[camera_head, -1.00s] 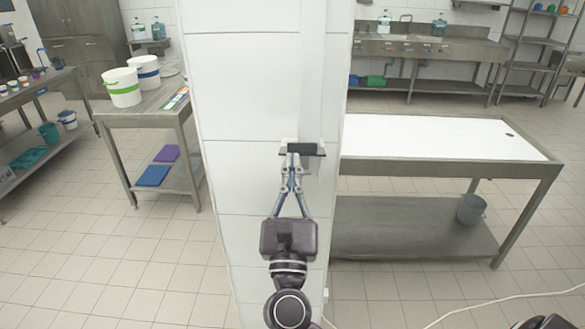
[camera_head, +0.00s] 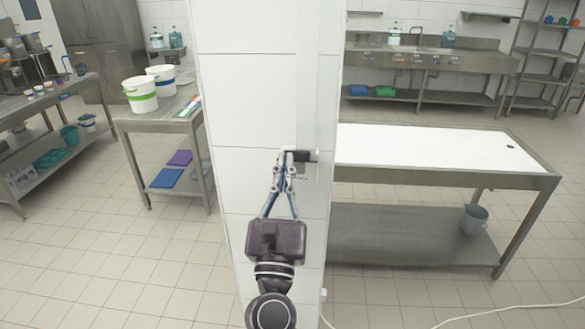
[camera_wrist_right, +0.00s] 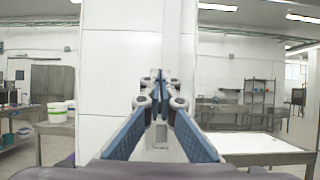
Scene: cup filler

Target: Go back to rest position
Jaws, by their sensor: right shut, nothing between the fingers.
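My right gripper (camera_head: 283,158) stands in front of a white tiled pillar (camera_head: 225,110) in the head view, its arm coming up from the bottom middle. Its fingers are together with nothing between them. The right wrist view also shows the blue-padded fingers (camera_wrist_right: 158,82) meeting at the tips, against the pillar (camera_wrist_right: 108,75). A small dark piece (camera_head: 305,156) shows beside the fingertips; I cannot tell whether they touch it. My left gripper is in neither view.
A white-topped table (camera_head: 430,150) stands right of the pillar, with a grey bucket (camera_head: 473,220) on its lower shelf. Left, two white buckets (camera_head: 140,95) stand on a metal table (camera_head: 160,122). A pale cable (camera_head: 490,309) lies on the floor at the lower right. Tiled floor is open at the lower left.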

